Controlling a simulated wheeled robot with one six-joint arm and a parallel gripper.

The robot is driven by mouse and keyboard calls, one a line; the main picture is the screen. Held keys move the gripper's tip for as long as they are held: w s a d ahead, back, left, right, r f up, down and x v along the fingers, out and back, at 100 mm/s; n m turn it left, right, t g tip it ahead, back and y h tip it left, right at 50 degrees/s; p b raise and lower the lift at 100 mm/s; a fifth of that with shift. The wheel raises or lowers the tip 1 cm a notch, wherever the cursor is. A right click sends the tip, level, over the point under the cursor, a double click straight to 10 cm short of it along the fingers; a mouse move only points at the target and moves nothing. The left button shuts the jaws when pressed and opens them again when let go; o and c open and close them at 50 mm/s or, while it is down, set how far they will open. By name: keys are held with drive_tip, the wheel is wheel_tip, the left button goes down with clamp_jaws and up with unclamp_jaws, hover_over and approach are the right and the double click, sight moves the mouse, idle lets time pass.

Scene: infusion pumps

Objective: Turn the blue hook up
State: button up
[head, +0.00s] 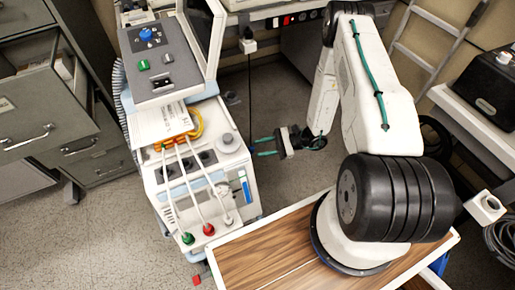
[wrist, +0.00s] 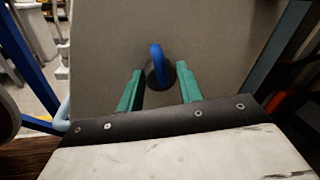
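The blue hook (wrist: 157,62) shows in the wrist view as a narrow curved blue piece on a dark round base, set on a plain grey-brown surface. My gripper (wrist: 159,72) has its two green fingers apart, one on each side of the hook. Nothing shows gripped, and I cannot tell how far the fingertips are from the surface. In the head view my gripper (head: 257,146) is beside the right side of the white medical cart (head: 237,150), fingers pointing left at it. The hook is hidden in the head view.
The cart's top carries a grey panel with a blue knob (head: 147,34) and a green knob (head: 143,65). White hoses (head: 193,170) run down its front. A filing cabinet (head: 40,110) has open drawers at the left. Floor (head: 300,180) shows between the cart and my arm.

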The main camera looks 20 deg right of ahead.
drive_tip(key=shift+x, duration=0.8)
clamp_jaws()
drive_tip(key=shift+w+r+m+g+h, duration=0.15)
drive_tip(key=shift+w+m+h, duration=0.1)
drive_tip(key=shift+m, duration=0.6)
drive_tip(key=shift+w+m+g+h, duration=0.15)
drive_tip(key=shift+w+m, duration=0.1)
drive_tip(key=shift+m, duration=0.6)
unclamp_jaws()
drive_tip(key=v, duration=0.7)
drive_tip(key=shift+d, duration=0.4)
